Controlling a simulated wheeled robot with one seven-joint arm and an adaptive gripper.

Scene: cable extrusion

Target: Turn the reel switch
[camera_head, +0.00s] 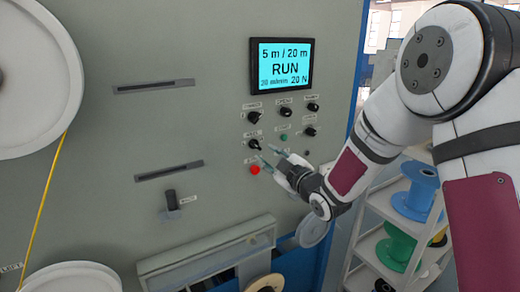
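The control panel (215,60) is a grey upright face with several small black rotary knobs below a lit screen. A black knob (254,145) at the lower left of the group has a small label above it that may read REEL, but the text is too small to be sure. My gripper (270,154) is just right of and below this knob, its two fingers apart and pointing at the panel. Nothing shows between the fingers. I cannot tell whether a fingertip touches the panel or the knob.
A black lever (172,200) sticks out lower left. A shelf (380,204) with blue and green spools stands at right.

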